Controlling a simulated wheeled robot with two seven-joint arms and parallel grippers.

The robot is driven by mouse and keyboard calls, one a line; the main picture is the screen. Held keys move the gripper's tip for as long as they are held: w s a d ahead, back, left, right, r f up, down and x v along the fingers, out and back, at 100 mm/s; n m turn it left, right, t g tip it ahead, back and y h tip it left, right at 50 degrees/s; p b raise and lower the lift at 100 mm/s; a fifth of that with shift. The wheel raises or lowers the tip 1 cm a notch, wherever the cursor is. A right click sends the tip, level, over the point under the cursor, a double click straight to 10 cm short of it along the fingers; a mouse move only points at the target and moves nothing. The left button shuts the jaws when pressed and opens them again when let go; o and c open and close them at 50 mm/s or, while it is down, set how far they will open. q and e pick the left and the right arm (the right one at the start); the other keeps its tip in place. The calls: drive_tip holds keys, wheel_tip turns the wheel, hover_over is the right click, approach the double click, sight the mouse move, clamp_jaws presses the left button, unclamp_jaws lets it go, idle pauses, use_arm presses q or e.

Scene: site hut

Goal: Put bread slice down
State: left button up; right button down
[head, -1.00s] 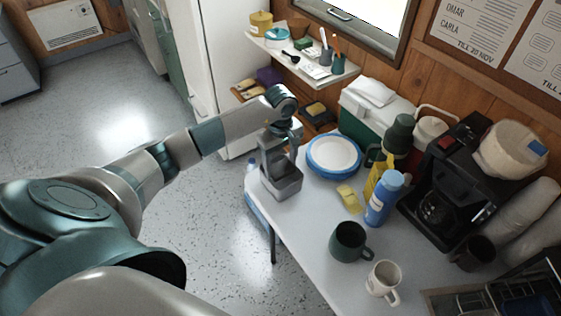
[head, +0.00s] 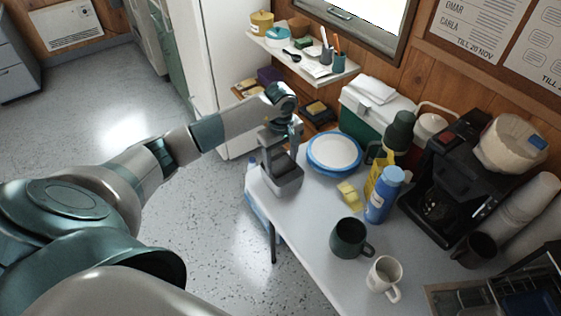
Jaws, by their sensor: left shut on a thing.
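My left gripper (head: 281,168) is at the table's far left corner, left of the plates, pointing down. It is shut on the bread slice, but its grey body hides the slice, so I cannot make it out. I cannot tell whether the slice touches the table (head: 302,225). The stack of blue-rimmed white plates (head: 334,152) stands just to the right of the gripper. My right gripper is not in view.
Yellow pieces (head: 348,194), a blue bottle (head: 382,196) and a yellow bottle (head: 383,160) stand right of the gripper. A dark green mug (head: 347,238), a white mug (head: 384,277) and a coffee maker (head: 440,190) are nearer. The table's left front is clear.

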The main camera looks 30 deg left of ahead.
sight(281, 164)
use_arm(q)
drive_tip(key=o, duration=1)
drive_tip(key=shift+s+d+f, duration=0.2)
drive_tip(key=shift+f, duration=0.35)
drive_tip(key=shift+s+d+f, duration=0.15)
drive_tip(key=shift+s+f, duration=0.05)
drive_tip(key=shift+f, duration=0.3)
drive_tip(key=shift+w+a+f+g, duration=0.2)
drive_tip(key=shift+w+f+g, duration=0.1)
drive_tip(key=shift+w, duration=0.1)
drive_tip(key=shift+w+a, duration=0.1)
drive_tip(key=shift+w, duration=0.05)
drive_tip(key=shift+r, duration=0.45)
drive_tip(key=shift+s+r+p, duration=0.2)
drive_tip(key=shift+r+p, duration=0.3)
drive_tip(key=shift+p, duration=0.15)
drive_tip(key=shift+w+r+p, duration=0.1)
drive_tip(key=shift+r+p, duration=0.1)
drive_tip(key=shift+p, duration=0.15)
wheel_tip(281, 164, up, 12)
drive_tip(key=b, duration=0.4)
drive_tip(key=shift+f+b, duration=0.1)
drive_tip(key=shift+b, duration=0.25)
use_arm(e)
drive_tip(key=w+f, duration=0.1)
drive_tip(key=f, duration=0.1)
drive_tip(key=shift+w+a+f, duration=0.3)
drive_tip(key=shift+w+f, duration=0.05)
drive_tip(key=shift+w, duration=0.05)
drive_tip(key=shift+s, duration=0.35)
